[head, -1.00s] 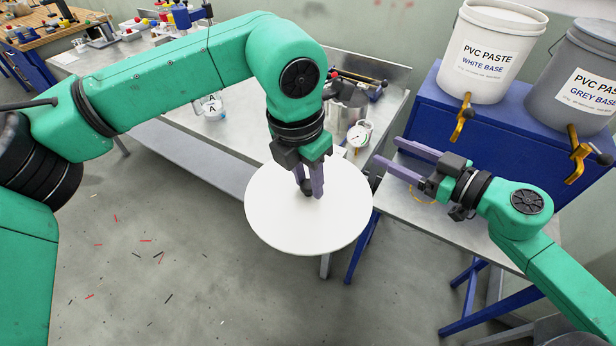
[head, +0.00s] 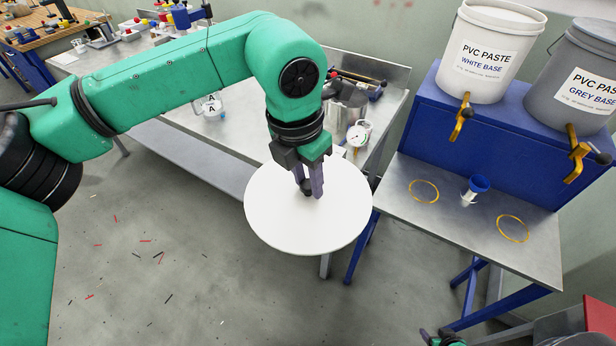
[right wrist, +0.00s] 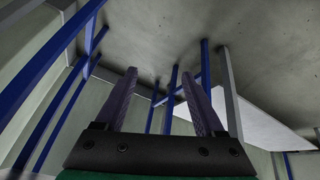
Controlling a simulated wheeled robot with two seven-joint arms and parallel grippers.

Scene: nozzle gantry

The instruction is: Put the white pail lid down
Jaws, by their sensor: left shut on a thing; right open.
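The white pail lid (head: 290,225) is a large round disc held level in the middle of the head view, in front of the steel bench. My left gripper (head: 309,192) points down and is shut on the small dark knob at the middle of the lid. The knob is mostly hidden by the fingers. My right gripper shows in the right wrist view (right wrist: 166,100) with its two purple fingers apart and nothing between them. In the head view only a bit of my right arm shows at the bottom edge.
A steel bench (head: 240,150) carries a dial gauge (head: 358,134), a metal pot and jars. The white pail (head: 488,50) and grey pail (head: 580,75) stand above, with taps.

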